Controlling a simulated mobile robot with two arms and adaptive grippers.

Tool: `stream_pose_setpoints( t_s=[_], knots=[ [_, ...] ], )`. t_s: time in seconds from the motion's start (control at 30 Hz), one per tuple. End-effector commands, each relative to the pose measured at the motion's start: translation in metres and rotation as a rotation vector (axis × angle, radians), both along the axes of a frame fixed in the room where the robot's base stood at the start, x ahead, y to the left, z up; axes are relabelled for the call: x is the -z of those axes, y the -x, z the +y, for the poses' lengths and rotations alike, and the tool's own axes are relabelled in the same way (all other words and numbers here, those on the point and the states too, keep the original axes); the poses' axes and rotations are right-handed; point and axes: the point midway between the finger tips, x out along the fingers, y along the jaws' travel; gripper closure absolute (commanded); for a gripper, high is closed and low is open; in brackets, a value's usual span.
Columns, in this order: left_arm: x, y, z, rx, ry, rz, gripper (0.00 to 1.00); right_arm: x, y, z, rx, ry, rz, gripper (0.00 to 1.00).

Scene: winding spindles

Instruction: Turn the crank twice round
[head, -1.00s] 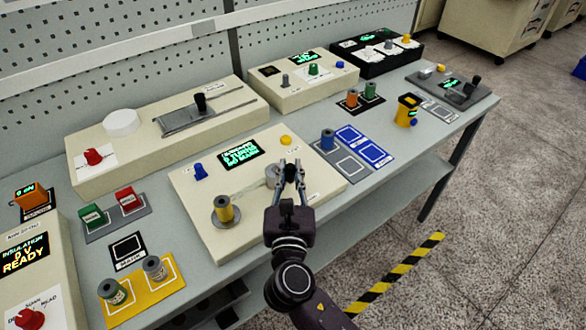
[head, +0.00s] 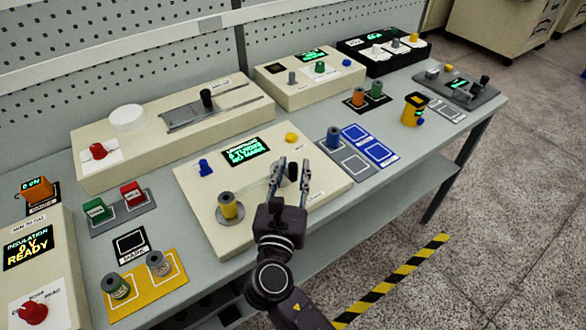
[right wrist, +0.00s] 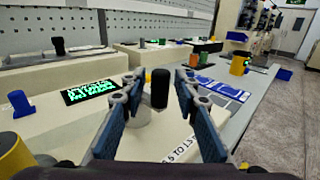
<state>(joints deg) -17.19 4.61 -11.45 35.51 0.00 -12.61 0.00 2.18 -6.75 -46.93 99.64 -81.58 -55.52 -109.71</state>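The winding box (head: 262,222) is a cream unit on the bench with a green-lit display (head: 245,151). The crank's black upright handle (head: 292,172) stands on its right part. My right gripper (head: 293,162) is open, with one finger on each side of the handle. In the right wrist view the black handle (right wrist: 160,88) stands upright between the spread fingers, with gaps on both sides. The crank's arm is mostly hidden by my gripper. A yellow spool (head: 228,206) stands on a grey disc at the box's left front. My left gripper is not in view.
A blue knob (head: 204,167) and a yellow button (head: 291,138) sit on the same box. A blue spool (head: 333,137) stands on a marked mat to the right. A long cream unit (head: 95,180) lies behind. The bench edge is close in front.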

Motion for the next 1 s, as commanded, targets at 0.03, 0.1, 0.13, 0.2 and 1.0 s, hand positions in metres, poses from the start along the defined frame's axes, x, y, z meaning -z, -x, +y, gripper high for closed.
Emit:
stream_pose_setpoints(
  t_s=[0.03,0.1,0.13,0.2,1.0],
  knots=[
    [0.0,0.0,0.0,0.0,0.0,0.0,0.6,0.0,0.0,0.0,0.0,0.0,-0.001,0.67],
    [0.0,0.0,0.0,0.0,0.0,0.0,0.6,0.0,0.0,0.0,0.0,0.0,-0.001,0.67],
    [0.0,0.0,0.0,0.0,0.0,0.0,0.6,-0.001,0.0,0.0,0.0,0.0,-0.001,0.67],
    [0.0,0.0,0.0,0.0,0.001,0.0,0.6,-0.001,0.0,0.0,0.0,0.0,-0.001,0.67],
    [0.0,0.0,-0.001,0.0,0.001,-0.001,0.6,0.0,0.113,0.015,-0.001,0.0,0.001,0.67]
  ],
)
